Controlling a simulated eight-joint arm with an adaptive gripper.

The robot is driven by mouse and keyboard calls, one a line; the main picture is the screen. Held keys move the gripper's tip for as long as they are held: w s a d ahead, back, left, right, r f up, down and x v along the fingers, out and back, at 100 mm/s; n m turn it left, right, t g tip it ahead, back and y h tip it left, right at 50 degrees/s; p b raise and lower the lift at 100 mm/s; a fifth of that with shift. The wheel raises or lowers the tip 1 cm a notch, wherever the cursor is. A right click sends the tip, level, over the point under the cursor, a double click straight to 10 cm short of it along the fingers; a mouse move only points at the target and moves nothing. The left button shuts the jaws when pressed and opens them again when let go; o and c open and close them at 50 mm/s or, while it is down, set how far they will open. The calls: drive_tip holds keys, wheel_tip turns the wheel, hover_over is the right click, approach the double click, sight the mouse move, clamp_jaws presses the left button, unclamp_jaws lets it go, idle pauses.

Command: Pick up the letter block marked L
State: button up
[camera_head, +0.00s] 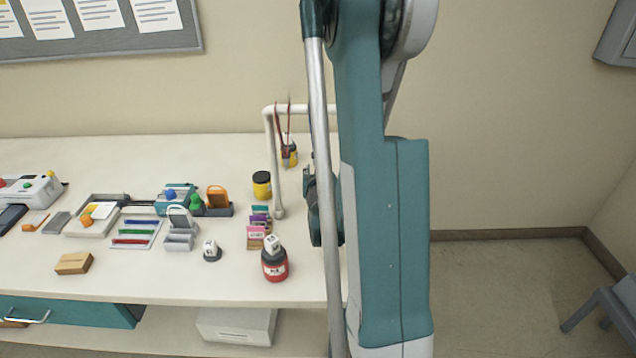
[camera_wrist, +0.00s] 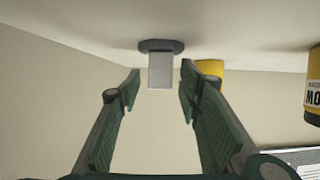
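Two small white blocks with dark marks show in the head view. One white block (camera_head: 210,246) sits on a dark round base on the table. The other white block (camera_head: 272,243) sits on top of a red-and-dark jar (camera_head: 274,268). The marks are too small for me to tell which is L. In the wrist view, my gripper (camera_wrist: 160,74) is open and empty. A plain pale block (camera_wrist: 160,72) against a grey round base (camera_wrist: 161,46) shows between the fingertips, apparently beyond them. No letter shows on that face. My arm hides the gripper's fingers in the head view.
A yellow jar (camera_head: 262,185) and a white pipe frame (camera_head: 279,190) stand close by. Coloured cards (camera_head: 258,228) in a holder, a grey stand (camera_head: 180,235) and a tray of pens (camera_head: 135,234) crowd the table. A wooden block (camera_head: 73,263) lies near the front edge.

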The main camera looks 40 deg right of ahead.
clamp_jaws()
idle(0.3)
drive_tip(key=shift+r+p, duration=0.75)
drive_tip(key=shift+r, duration=1.15)
drive_tip(key=s+a, duration=0.3)
drive_tip(key=s+a+b, duration=0.1)
drive_tip(key=s+a, duration=0.6)
drive_tip(key=s, duration=0.1)
drive_tip(key=shift+s+a+f, duration=0.25)
drive_tip(key=shift+a, duration=0.1)
drive_tip(key=shift+s+a+r+b, duration=0.1)
drive_tip(key=shift+s+a+b, duration=0.3)
drive_tip(key=shift+s+a, duration=0.45)
